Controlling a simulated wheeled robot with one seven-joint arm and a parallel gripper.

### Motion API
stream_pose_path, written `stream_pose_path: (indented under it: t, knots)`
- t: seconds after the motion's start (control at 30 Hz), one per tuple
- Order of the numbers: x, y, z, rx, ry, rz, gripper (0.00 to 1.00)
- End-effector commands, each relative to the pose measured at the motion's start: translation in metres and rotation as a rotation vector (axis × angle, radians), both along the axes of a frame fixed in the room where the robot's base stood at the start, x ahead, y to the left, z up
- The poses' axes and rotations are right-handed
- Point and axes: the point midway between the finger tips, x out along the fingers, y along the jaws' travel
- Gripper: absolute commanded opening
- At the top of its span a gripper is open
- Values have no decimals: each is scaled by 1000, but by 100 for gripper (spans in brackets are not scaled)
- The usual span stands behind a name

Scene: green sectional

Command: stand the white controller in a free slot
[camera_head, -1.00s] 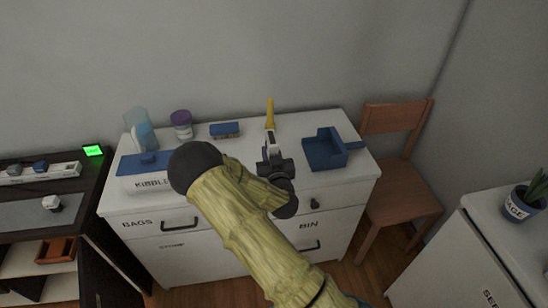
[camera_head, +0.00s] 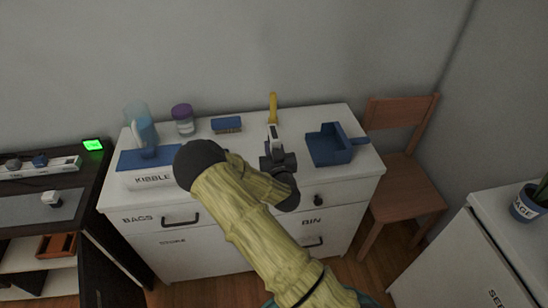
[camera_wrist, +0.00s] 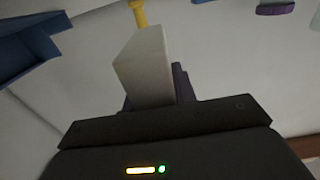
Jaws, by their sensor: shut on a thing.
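A small white thing with a dark side (camera_head: 51,199), which looks like the white controller, lies on the grey mat of the dark desk at the left. Behind it, a long white slotted rack (camera_head: 65,164) holds a grey thing (camera_head: 13,164) and a blue one (camera_head: 40,160); bare rack shows to their right. My gripper (camera_head: 274,146) is over the white cabinet, far to the right of the desk. It is shut on a pale, block-shaped thing (camera_wrist: 146,68), also seen as a narrow white piece in the head view (camera_head: 273,132). What it is, I cannot tell.
A wooden chair (camera_head: 402,190) is at the right.

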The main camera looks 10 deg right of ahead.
Motion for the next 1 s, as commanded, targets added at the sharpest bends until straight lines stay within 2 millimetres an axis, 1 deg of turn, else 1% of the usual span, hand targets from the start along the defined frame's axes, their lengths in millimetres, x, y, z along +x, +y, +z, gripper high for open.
stream_pose_path:
  t: [0.1, 0.4, 0.47, 0.63, 0.73, 1.0]
  knots:
    - [1, 0, -6, 1, -3, 0, 0]
    - [1, 0, -8, 1, -2, 0, 0]
    - [0, 0, -13, 0, -1, 0, 0]
    - [0, 0, -35, -2, 1, 1, 0]
    - [0, 1, -45, -1, -1, 2, 0]
    - [0, 0, -48, 2, -3, 0, 0]
